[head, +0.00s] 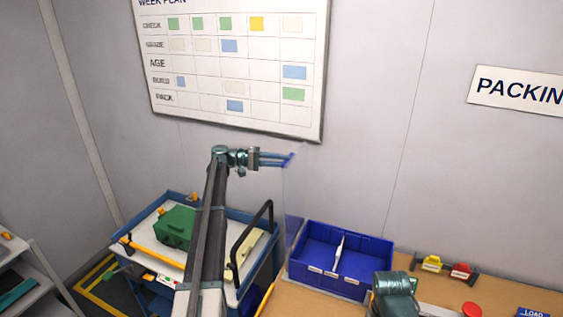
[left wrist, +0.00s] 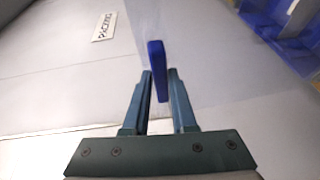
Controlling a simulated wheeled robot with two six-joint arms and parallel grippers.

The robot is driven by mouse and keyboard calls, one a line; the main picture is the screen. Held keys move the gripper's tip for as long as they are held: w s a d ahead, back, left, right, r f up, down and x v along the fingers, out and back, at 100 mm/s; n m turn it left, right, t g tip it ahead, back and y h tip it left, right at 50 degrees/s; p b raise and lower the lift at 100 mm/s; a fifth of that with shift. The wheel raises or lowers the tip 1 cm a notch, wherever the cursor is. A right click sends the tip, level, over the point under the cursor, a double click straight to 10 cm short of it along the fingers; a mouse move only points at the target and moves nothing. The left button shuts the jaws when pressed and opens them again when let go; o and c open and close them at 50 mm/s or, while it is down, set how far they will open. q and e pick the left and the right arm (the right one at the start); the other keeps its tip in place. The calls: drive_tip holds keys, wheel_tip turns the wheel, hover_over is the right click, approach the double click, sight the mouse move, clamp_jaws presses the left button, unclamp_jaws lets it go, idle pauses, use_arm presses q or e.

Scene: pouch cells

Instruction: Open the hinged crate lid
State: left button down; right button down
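The blue crate (head: 350,283) stands on the wooden bench, its top uncovered, with a white divider inside. Its clear lid (head: 293,222) stands roughly upright at the crate's left side and is hard to see against the wall. A blue tab (head: 290,159) is at the lid's upper edge. My left gripper (head: 285,160) is raised high above the crate's left side, with its fingers at the tab. In the left wrist view the tab (left wrist: 157,60) sits between the two fingers (left wrist: 160,78), which look closed on it. My right gripper is out of view.
A blue-framed cart (head: 257,240) with a green case (head: 176,227) stands left of the bench, partly behind my left arm. Yellow and red items (head: 445,266) and a red button (head: 471,309) are right of the crate. A week-plan board (head: 235,117) hangs behind.

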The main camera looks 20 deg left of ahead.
use_arm(q)
drive_tip(key=c, duration=0.8)
unclamp_jaws()
drive_tip(key=shift+a+f, duration=0.1)
drive_tip(key=shift+f, duration=0.15)
drive_tip(key=shift+o, duration=0.2)
drive_tip(key=shift+r, duration=0.1)
drive_tip(key=p+v, duration=0.1)
drive_tip(key=v, duration=1.2)
drive_tip(key=shift+s+a, duration=0.2)
drive_tip(key=shift+a, duration=0.15)
